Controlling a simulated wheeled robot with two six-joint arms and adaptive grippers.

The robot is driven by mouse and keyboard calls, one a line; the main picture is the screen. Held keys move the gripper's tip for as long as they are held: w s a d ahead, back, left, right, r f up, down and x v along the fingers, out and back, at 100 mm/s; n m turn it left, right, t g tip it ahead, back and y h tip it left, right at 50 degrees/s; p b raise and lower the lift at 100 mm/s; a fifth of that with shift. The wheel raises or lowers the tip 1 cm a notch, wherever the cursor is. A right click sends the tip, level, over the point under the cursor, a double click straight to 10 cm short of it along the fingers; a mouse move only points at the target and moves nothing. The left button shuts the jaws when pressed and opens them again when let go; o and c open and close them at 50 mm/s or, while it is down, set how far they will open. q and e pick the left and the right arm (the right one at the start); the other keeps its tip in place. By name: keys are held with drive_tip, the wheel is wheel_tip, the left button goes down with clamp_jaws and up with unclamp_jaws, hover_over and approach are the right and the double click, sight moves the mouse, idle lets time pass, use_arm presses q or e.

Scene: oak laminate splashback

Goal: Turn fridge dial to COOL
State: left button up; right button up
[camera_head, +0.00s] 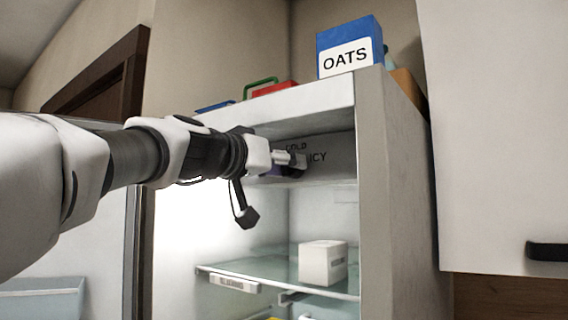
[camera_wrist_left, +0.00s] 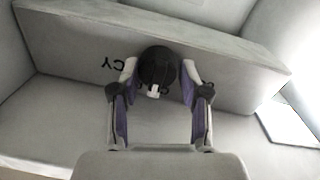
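The fridge dial (camera_wrist_left: 158,68) is a round black knob with a small white mark at its lower edge in the left wrist view. It sits on a grey panel (camera_wrist_left: 230,72) inside the fridge top. My left gripper (camera_wrist_left: 160,80) has one finger on each side of the dial, and its pads appear to touch it. In the head view my left gripper (camera_head: 292,162) is at the panel and covers most of the dial. The labels COLD and ICY (camera_head: 316,157) show beside it; no COOL label is visible. My right gripper is out of view.
The fridge wall (camera_head: 372,190) stands close to the right of the gripper. A glass shelf (camera_head: 270,272) with a white box (camera_head: 322,262) lies below. A blue OATS box (camera_head: 348,45) and a red item (camera_head: 274,89) are on the fridge top.

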use_arm(q)
drive_tip(key=shift+s+d, duration=0.1)
drive_tip(key=c, duration=0.4)
drive_tip(key=shift+n, duration=0.4)
drive_tip(key=shift+n+b, duration=0.6)
drive_tip(key=shift+n, duration=0.4)
drive_tip(key=n, duration=0.2)
drive_tip(key=shift+n+b, duration=0.3)
drive_tip(key=shift+b, duration=0.05)
drive_tip(key=n, duration=0.4)
drive_tip(key=shift+n, duration=0.4)
drive_tip(key=shift+n+t, duration=0.4)
drive_tip(key=shift+n, duration=1.7)
